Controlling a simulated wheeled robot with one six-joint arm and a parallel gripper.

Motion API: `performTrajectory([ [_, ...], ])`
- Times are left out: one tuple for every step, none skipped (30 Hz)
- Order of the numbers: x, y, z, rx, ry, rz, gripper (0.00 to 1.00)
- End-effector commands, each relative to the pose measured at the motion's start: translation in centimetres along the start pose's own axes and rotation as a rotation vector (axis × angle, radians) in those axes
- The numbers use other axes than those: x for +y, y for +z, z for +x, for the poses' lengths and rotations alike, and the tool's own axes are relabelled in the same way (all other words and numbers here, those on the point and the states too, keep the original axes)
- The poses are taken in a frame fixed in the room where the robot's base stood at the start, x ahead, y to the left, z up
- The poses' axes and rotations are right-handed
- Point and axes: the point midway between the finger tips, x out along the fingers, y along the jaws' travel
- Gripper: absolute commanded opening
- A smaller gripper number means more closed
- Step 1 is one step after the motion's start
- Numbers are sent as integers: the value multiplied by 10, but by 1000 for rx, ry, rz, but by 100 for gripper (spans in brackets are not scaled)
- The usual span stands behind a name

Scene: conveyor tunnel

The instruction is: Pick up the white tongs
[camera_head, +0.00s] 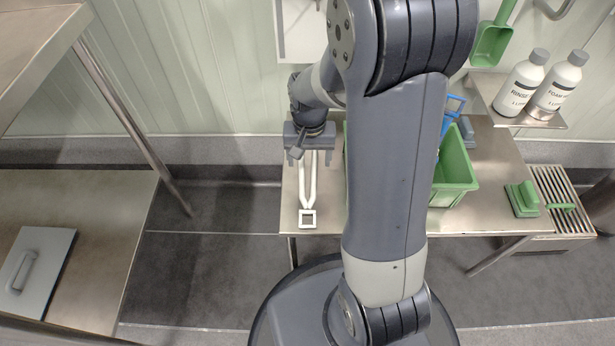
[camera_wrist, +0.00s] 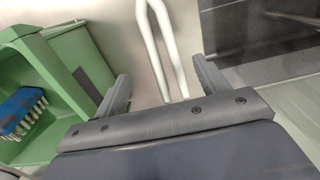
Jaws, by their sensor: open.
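The white tongs (camera_head: 308,192) lie on the left end of a steel table, with their square end toward the table's front edge. In the wrist view the two white arms of the tongs (camera_wrist: 155,50) run down between my gripper's fingers. My gripper (camera_head: 308,158) is over the far part of the tongs, pointing down, and hides their far end. In the wrist view my gripper (camera_wrist: 160,85) is open, with one finger on each side of the tongs and a gap to both. I cannot tell how high the fingers are above the table.
A green bin (camera_head: 455,180) stands right of the tongs, partly behind my arm; a blue brush (camera_wrist: 22,112) is in it. A green scrubber (camera_head: 522,199) lies farther right. Two white bottles (camera_head: 522,82) stand on a shelf. The steel table (camera_head: 490,150) has bare room between bin and scrubber.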

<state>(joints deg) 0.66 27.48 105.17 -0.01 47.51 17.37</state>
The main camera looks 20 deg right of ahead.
Motion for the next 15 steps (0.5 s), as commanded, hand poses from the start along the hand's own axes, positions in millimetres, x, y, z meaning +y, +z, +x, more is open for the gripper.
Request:
performTrajectory([
  [0, 0, 11, -2, 1, 0, 70],
  [0, 0, 14, -1, 0, 0, 70],
  [0, 0, 18, -1, 0, 0, 70],
  [0, 0, 20, -1, 0, 0, 70],
  [0, 0, 21, 0, 0, 0, 70],
  [0, 0, 23, 1, 0, 0, 70],
  [0, 0, 24, 1, 0, -1, 70],
  [0, -1, 25, 2, 0, -1, 70],
  [-1, -1, 27, 2, -1, -1, 70],
  [-1, -1, 30, 2, -1, -1, 70],
  [-1, -2, 33, 2, -1, -1, 70],
  [-1, -2, 38, 1, 0, -1, 70],
  [-2, -2, 43, 1, 0, -1, 70],
  [-2, -3, 47, 0, 0, -1, 70],
  [-3, -4, 53, 0, 0, -1, 70],
])
